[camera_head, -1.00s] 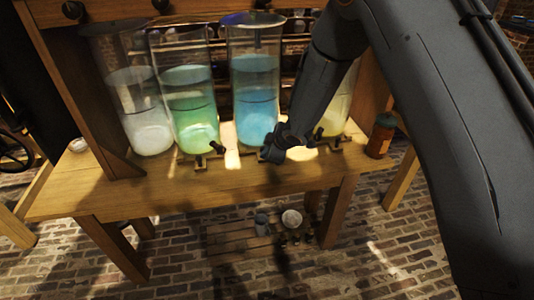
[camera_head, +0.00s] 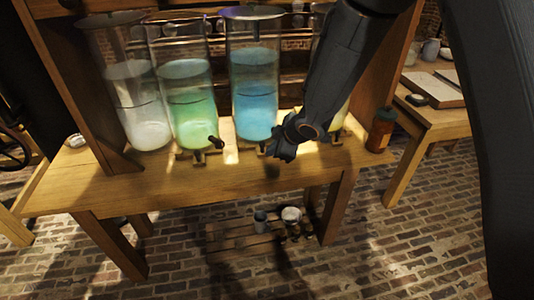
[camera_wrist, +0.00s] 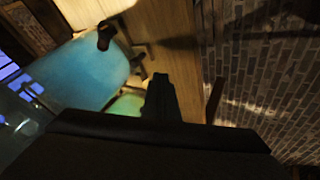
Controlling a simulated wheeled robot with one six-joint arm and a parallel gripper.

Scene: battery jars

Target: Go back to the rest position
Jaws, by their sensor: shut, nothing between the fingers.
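My gripper (camera_head: 283,152) is shut and empty in the head view, just in front of the shelf edge and to the right of the blue jar. Its shut fingers (camera_wrist: 158,95) also show in the wrist view, dark against the wood. The blue jar (camera_head: 255,95) stands upright on the wooden table (camera_head: 120,190), with the green jar (camera_head: 190,105) to its left and a pale clear jar (camera_head: 140,105) farther left. A yellowish jar (camera_head: 343,115) is mostly hidden behind my forearm. The blue jar fills the left of the wrist view (camera_wrist: 85,70).
Small levers (camera_head: 215,142) stand at the jars' feet. A brown bottle (camera_head: 381,131) stands at the table's right end. A side table (camera_head: 440,122) with a tray is at right. A low pallet (camera_head: 235,241) with cups sits below. The brick floor in front is clear.

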